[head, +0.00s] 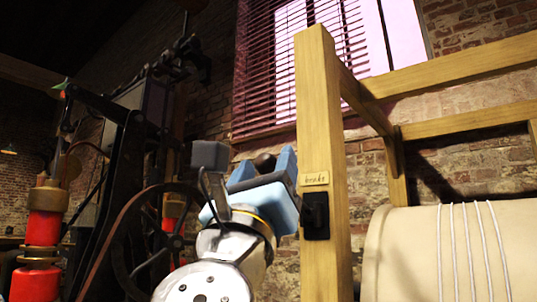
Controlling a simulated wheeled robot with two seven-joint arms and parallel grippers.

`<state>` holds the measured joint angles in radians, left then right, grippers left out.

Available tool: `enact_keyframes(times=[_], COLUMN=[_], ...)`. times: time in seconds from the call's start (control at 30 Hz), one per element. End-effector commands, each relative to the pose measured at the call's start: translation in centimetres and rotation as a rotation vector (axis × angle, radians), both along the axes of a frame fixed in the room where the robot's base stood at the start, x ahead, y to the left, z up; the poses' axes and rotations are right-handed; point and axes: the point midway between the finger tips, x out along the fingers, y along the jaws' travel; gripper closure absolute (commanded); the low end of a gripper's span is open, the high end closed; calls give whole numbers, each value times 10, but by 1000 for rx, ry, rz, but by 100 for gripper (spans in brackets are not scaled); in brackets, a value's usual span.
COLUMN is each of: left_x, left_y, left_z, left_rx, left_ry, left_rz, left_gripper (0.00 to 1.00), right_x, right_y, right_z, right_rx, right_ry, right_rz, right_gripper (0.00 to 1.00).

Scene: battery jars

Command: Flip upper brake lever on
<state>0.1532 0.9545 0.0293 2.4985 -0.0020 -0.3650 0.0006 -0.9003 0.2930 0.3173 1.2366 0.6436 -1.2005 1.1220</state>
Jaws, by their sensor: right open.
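A wooden post (318,100) stands right of centre in the head view. It bears a small plate marked "brake" (314,179). Below the plate is a black switch-like fitting (316,217), partly edged by my gripper on its left. My right gripper (250,162) is just left of the post, its blue fingers pointing up and away and apart. A dark round knob (265,162) shows between the fingers. I cannot tell whether it touches them or whether it belongs to the brake lever. My left gripper is not in view.
A large pale drum wound with cord (440,255) lies in a wooden frame (455,68) at the right. Dark machinery with a wheel (165,225) and red jars (42,228) stand at the left. A brick wall and a window with blinds (285,60) are behind.

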Motion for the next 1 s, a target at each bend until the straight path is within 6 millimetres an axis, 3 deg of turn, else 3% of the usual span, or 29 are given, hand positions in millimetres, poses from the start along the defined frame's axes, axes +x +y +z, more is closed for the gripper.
enact_keyframes(times=[0.1, 0.43, 0.8, 1.0], left_x=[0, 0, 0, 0], left_y=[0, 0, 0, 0], left_z=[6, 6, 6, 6], left_rx=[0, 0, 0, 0], left_ry=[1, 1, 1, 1], left_rz=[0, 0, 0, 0], left_gripper=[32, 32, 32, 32], right_x=[7, 10, 9, 9], right_y=[-2, -2, -2, -2], right_z=[9, 9, 9, 9], right_rx=[0, 0, 0, 0], right_ry=[-1, -1, -1, -1], right_rz=[1, 1, 1, 1], right_gripper=[43, 43, 99, 100])
